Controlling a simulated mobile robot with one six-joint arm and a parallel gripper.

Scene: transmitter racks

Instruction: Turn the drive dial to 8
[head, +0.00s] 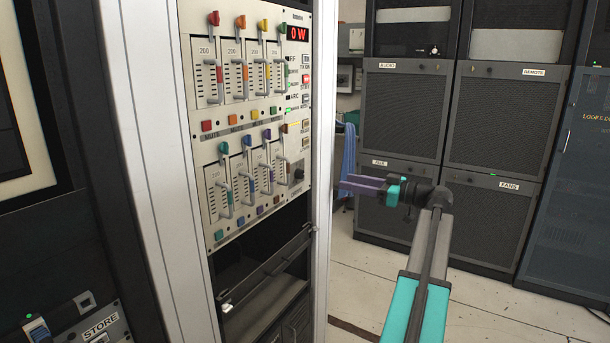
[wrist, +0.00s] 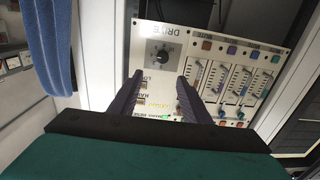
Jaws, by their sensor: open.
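The drive dial (head: 298,173) is a small dark round knob at the lower right of the cream panel in the head view. In the wrist view the dial (wrist: 158,54) sits beside the printed word DRIVE, which appears rotated. Its pointer and scale are too small to read. My gripper (head: 343,184) has purple fingers and is to the right of the panel, pointing left towards it. In the wrist view my gripper (wrist: 159,78) is open and empty, its two fingers apart, with the dial seen just beyond the fingertips. They look clear of the dial.
The panel carries several sliders (head: 250,185) with coloured caps and a red display (head: 298,33) reading 0 W. Small buttons (head: 306,80) sit above the dial. A white rack post (head: 322,130) stands right of the panel. A blue cloth (head: 349,160) hangs behind my gripper.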

